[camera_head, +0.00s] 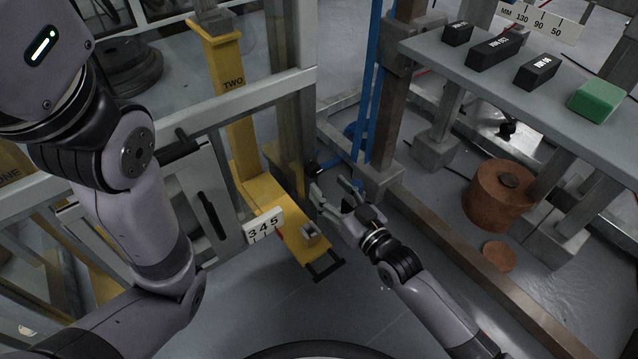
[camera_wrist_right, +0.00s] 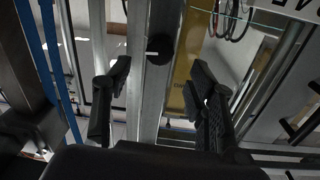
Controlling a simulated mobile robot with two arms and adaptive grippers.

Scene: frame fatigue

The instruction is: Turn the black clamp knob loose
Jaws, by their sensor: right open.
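A round black knob (camera_wrist_right: 160,47) with a pale line across it sits on a grey upright post in the right wrist view. It lies ahead of my right gripper (camera_wrist_right: 159,72), between the two open fingers in the picture and apart from them. In the head view, a small dark knob (camera_head: 313,168) shows on the post just beyond the fingertips. My right gripper (camera_head: 333,191) is open and empty there, pointing up and left. My left arm shows at the left, but its gripper is out of view.
A yellow frame (camera_head: 240,110) marked TWO stands left of the knob, with a 3-4-5 scale plate (camera_head: 263,226) low on it. A grey shelf (camera_head: 440,55) holds black blocks and a green block (camera_head: 597,101).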

